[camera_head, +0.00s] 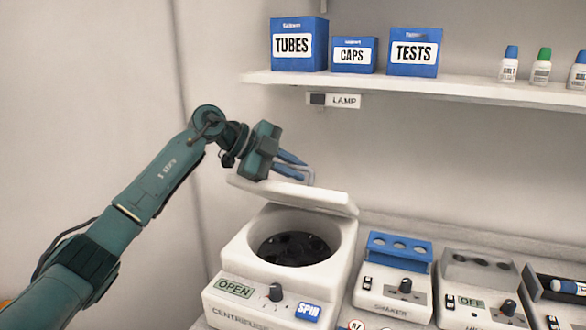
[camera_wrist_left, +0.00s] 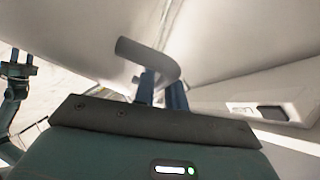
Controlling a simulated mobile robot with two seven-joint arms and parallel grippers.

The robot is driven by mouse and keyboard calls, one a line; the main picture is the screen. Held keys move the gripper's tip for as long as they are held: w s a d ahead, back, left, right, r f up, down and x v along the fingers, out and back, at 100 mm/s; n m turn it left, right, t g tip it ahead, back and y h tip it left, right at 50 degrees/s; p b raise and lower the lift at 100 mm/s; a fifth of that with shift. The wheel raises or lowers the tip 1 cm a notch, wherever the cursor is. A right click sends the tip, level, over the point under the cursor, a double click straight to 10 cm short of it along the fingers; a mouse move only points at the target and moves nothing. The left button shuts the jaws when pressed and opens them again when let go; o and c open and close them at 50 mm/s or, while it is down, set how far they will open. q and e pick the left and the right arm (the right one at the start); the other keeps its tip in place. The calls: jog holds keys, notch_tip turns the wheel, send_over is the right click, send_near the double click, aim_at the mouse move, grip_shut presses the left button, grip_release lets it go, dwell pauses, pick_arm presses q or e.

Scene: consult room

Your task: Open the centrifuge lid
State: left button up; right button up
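The white centrifuge (camera_head: 228,262) stands on the counter with its round dark bowl (camera_head: 292,248) uncovered. Its lid (camera_head: 298,194) is raised at the back and seen nearly edge-on; its panel reads OPEN. A grey bent handle (camera_head: 311,175) is on the lid's upper side and also shows in the left wrist view (camera_wrist_left: 140,50). My left gripper (camera_head: 303,168) is above the lid, its blue fingers close around the handle, with the bar between them. In the left wrist view, my right gripper (camera_wrist_left: 21,58) shows at the left edge, its two fingers apart and empty.
A blue-topped shaker (camera_head: 396,282) and a grey block unit (camera_head: 478,290) stand right of the centrifuge. Above is a shelf (camera_head: 440,90) with blue boxes and small bottles, and a lamp switch (camera_head: 333,100) below it. The wall is close behind the lid.

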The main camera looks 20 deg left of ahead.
pick_arm(q)
jog(key=shift+o, duration=0.6)
jog(key=shift+s+a+r, duration=0.15)
jog(key=shift+a, duration=0.15)
jog(key=b+v, duration=0.2)
jog(key=v, duration=1)
jog(key=shift+b, duration=0.3)
jog(key=shift+s+a+r, duration=0.1)
jog(key=shift+r, duration=0.05)
